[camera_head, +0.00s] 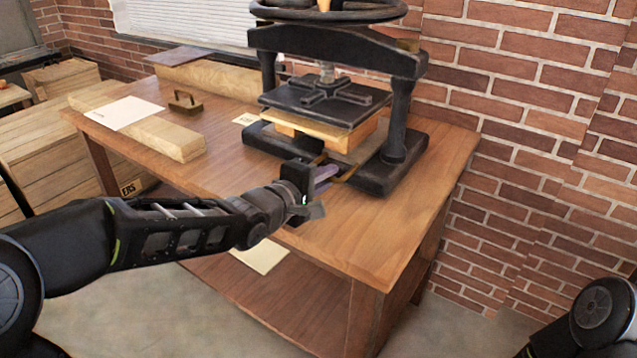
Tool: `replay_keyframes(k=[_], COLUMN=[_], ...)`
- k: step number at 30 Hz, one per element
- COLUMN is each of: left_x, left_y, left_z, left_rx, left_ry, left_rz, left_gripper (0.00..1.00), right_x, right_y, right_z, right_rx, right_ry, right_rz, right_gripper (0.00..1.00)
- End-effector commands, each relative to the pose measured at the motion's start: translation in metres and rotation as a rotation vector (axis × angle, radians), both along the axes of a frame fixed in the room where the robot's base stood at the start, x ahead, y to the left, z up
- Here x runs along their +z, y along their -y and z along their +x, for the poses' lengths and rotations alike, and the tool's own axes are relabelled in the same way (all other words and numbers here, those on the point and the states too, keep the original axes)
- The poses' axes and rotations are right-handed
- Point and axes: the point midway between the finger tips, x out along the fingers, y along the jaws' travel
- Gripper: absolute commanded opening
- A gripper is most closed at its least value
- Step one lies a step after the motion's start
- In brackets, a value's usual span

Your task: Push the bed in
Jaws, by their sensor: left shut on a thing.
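A black hand press (398,120) stands on a wooden table, with a handwheel (330,10) on top and a dark platen (325,98) below it. Light wooden boards (318,124) lie under the platen. The bed (352,153) is a flat plate low between the press's uprights, its front edge facing my left gripper. My left gripper (322,175) is at the front of the press, shut on what looks like the bed's brass-coloured handle (347,174), mostly hidden by the fingers. My right gripper is out of view; only part of my right arm shows at lower right.
The wooden table (400,225) is clear at its front right. A long wooden block (165,137), a paper sheet (124,113) and a small brass-handled piece (185,101) lie to the left. A brick wall (530,120) stands close behind and right.

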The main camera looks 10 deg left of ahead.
Motion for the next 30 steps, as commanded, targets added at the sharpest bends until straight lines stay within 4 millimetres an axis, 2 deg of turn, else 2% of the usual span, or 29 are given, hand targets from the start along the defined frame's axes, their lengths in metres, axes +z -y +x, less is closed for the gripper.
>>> replay_keyframes(k=[6, 7, 14, 23, 26, 30], left_x=[0.002, 0.002, 0.002, 0.003, 0.005, 0.01], left_y=[0.0, 0.0, 0.0, -0.001, -0.003, -0.011], left_z=[0.001, 0.001, 0.001, -0.001, -0.007, -0.024], left_rx=[0.001, 0.001, 0.0, 0.0, 0.001, 0.003], left_ry=[0.005, 0.006, 0.005, 0.004, 0.004, 0.004], left_rz=[-0.003, -0.002, -0.002, -0.001, 0.0, 0.0], left_gripper=[0.0, 0.13, 0.32, 0.32, 0.32, 0.32], right_x=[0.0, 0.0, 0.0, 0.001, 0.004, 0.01], right_y=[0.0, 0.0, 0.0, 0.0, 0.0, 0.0], right_z=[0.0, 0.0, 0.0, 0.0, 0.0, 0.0], right_rx=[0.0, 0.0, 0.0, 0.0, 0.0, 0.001], right_ry=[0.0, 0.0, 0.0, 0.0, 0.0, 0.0], right_rz=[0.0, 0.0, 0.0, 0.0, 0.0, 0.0], right_gripper=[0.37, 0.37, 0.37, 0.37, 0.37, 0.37])
